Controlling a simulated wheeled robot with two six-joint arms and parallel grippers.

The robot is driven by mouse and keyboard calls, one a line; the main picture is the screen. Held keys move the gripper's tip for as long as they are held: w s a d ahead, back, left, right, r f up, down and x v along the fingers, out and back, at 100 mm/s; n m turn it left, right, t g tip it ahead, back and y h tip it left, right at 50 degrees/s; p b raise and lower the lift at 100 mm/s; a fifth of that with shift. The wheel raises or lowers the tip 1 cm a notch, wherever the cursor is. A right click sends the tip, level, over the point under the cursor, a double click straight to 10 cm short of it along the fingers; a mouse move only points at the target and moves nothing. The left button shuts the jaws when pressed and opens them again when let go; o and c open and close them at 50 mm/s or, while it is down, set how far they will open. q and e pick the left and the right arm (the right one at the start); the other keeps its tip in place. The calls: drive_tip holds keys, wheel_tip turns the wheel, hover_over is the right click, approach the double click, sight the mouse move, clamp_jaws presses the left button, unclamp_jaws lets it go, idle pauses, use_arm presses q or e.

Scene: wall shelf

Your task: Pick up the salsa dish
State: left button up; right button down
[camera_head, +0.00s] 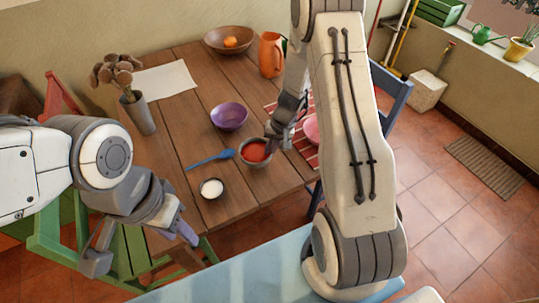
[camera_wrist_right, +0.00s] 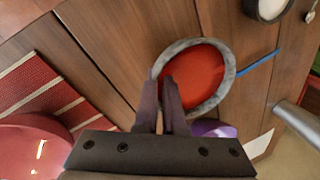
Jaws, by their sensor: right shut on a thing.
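The salsa dish (camera_head: 256,165) is a small grey bowl of red salsa near the front right of the wooden table; it fills the middle of the right wrist view (camera_wrist_right: 222,82). My right gripper (camera_head: 272,138) reaches it from behind and is shut on its rim. In the right wrist view, the two dark fingers (camera_wrist_right: 161,98) pinch the near edge, one overlapping the salsa. The dish looks level; I cannot tell whether it touches the table. My left gripper (camera_head: 140,246) is open and empty, in front of the table's near left edge.
Beside the dish are a small white-filled bowl (camera_head: 211,188), a blue spoon (camera_head: 212,159) and a purple bowl (camera_head: 229,116). Farther back stand an orange jug (camera_head: 271,55), a wooden bowl (camera_head: 228,40) and a plant vase (camera_head: 138,112).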

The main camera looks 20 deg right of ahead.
drive_tip(key=s+d+r+b, duration=0.1)
drive_tip(key=s+d+r, duration=0.6)
drive_tip(key=s+r, duration=0.1)
drive_tip(key=shift+s+d+b, duration=0.25)
drive_tip(key=shift+s+b, duration=0.15)
idle(0.4)
idle(0.5)
